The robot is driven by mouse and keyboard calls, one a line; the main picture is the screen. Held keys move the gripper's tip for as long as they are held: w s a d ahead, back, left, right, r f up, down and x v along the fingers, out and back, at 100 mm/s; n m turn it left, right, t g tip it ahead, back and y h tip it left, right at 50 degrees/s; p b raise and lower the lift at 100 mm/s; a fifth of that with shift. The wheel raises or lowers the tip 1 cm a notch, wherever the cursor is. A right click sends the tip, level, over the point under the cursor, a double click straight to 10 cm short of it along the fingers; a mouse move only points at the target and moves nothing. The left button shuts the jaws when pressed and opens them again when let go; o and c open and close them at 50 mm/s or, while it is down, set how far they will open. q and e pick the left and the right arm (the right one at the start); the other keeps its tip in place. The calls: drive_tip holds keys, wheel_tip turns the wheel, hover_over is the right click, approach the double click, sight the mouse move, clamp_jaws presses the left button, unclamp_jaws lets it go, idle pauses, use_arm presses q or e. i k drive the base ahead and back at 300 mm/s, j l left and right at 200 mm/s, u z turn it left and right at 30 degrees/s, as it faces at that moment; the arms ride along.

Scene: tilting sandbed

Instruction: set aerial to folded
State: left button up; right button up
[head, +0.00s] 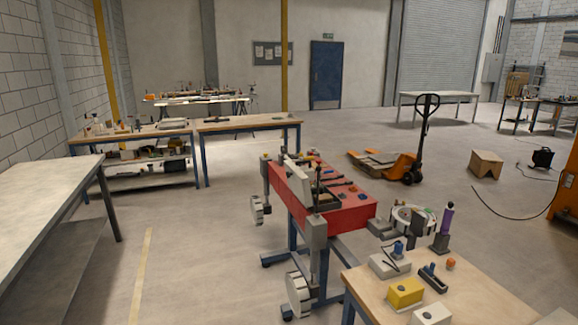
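A red bench unit (345,217) stands on a blue wheeled frame in the middle of the floor. Its top carries a tilted pale panel (299,184) and several small dark parts. Neither of my grippers is in view.
Grey posts with white wheels flank the red unit. A steel bench (45,190) stands left, an orange pallet truck (400,166) behind. The floor left of the unit is clear.

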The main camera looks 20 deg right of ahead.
sight(318, 169)
drive_tip(key=i+z, duration=0.15)
drive_tip(key=i, duration=0.35)
drive_tip(key=i+j+z, duration=0.15)
drive_tip(key=i, duration=0.4)
drive_tip(key=i+j+z, duration=0.2)
drive_tip(key=i, duration=0.3)
